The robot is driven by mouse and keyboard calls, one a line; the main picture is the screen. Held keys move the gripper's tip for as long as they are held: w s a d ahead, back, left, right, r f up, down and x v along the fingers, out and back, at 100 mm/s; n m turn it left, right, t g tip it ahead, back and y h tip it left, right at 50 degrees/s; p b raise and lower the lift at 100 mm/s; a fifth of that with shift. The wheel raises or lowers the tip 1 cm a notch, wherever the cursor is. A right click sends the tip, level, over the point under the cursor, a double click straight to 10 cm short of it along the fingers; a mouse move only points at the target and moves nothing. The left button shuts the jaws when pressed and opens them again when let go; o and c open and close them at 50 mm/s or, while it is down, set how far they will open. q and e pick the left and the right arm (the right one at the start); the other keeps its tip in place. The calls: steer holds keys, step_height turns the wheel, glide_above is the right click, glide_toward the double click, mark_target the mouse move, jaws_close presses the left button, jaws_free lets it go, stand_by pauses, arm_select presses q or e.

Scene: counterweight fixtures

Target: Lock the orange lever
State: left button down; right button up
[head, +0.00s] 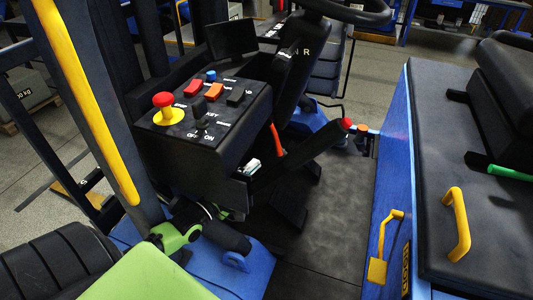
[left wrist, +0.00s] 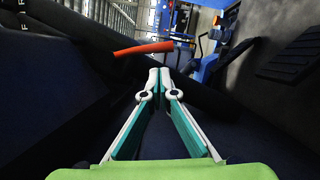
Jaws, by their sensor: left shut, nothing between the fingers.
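The orange lever (head: 277,139) is a short, slim bar on the right side of the black console, pointing up and slightly left in the head view. In the left wrist view the orange lever (left wrist: 143,49) lies nearly level across the picture, just beyond and above my fingertips. My left gripper (head: 251,167) is below and left of the lever in the head view, beside the console. In the left wrist view my left gripper (left wrist: 160,76) is shut with its tips together and empty, apart from the lever. The lever's base is hard to make out. My right gripper is out of view.
The control console (head: 205,125) carries a red mushroom button (head: 163,99) and several switches. A black lever with a red knob (head: 346,123) rises right of the orange one. The steering wheel (head: 345,10) is above. A seat base with a yellow handle (head: 457,224) stands at right. The floor between is open.

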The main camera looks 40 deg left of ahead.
mark_target(276, 137)
arm_select(q)
steer(key=w, duration=0.6)
steer(key=shift+w+d+r, duration=0.2)
steer(key=shift+w+d, duration=0.1)
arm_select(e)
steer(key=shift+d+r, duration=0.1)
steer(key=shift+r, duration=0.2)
arm_select(q)
steer(key=shift+w+d+r+n, duration=0.1)
steer(key=shift+w+d+n, duration=0.05)
steer(key=shift+d+n, duration=0.6)
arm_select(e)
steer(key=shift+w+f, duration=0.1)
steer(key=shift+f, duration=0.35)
arm_select(q)
steer(key=w+d+r+n+t+y+b, duration=0.1)
steer(key=d+r+n+t+y+b, duration=0.1)
steer(key=d+n, duration=0.4)
steer(key=shift+w+r+n+t+y+b, duration=0.3)
steer(key=shift+r+n+y+b, duration=0.65)
steer(key=shift+n, duration=1.5)
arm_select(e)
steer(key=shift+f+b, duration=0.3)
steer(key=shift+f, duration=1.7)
arm_select(q)
steer(key=shift+r, duration=0.25)
